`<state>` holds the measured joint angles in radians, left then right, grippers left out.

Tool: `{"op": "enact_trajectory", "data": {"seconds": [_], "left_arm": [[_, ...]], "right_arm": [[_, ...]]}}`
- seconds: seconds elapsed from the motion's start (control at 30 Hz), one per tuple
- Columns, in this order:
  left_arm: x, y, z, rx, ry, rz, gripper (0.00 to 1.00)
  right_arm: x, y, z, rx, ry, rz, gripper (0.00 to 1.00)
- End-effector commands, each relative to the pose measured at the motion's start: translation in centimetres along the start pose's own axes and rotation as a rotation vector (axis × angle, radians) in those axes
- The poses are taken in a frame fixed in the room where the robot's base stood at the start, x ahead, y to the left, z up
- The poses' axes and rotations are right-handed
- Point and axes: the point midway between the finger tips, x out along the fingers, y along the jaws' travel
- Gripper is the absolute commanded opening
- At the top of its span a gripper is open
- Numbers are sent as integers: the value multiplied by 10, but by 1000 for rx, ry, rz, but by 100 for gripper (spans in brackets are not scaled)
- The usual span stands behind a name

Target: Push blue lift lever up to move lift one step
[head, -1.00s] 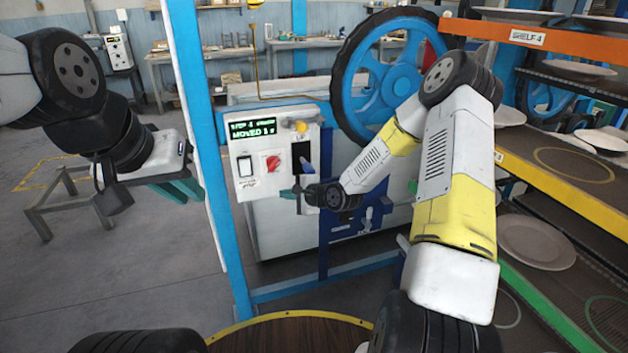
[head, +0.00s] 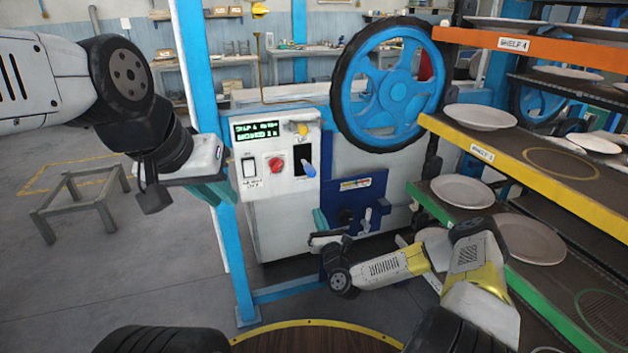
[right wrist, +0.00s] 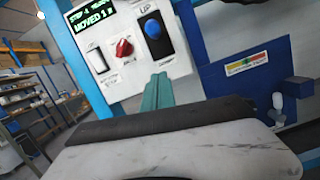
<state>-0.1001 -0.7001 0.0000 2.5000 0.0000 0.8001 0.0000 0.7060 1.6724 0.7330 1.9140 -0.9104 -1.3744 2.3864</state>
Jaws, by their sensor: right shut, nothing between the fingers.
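The blue lift lever (head: 309,169) sits in a dark slot on the right of the white control box (head: 262,212). In the right wrist view its round blue knob (right wrist: 152,28) shows in the slot under an "UP" label. My right gripper (head: 320,220) is below the lever, in front of the box's lower right side, clear of the lever. Its teal fingers (right wrist: 157,92) are together and empty. My left gripper (head: 216,192) hangs at the left by the blue post; I cannot tell whether its fingers are open.
The box has a green-lit display (head: 256,131), a red knob (head: 275,163) and a white switch (head: 249,167). A blue panel (head: 356,190) with a white-tipped lever is at its right. A large blue wheel (head: 396,88) stands behind. Shelves (head: 570,192) with plates fill the right.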

Motion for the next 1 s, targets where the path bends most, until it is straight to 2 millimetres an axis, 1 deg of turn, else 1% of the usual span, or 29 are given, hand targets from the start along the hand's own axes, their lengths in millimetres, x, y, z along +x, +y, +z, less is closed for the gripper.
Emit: {"op": "enact_trajectory", "data": {"seconds": [0.27,0.37,0.43,0.57,0.8,0.9,1.0], "left_arm": [[0,0,0,0,0,0,18],[0,0,0,0,0,0,18],[0,0,0,0,0,0,18],[0,0,0,0,0,0,18],[0,0,0,0,0,0,18],[0,0,0,0,0,0,18],[0,0,0,0,0,0,18]], "right_arm": [[0,0,0,-1,0,0,0],[4,0,0,-2,0,1,0],[11,0,0,-3,0,0,0],[33,0,1,-5,-2,2,0],[85,1,1,-5,-1,2,0],[104,1,1,-5,-2,2,0],[106,0,20,-4,-1,3,0]]}}
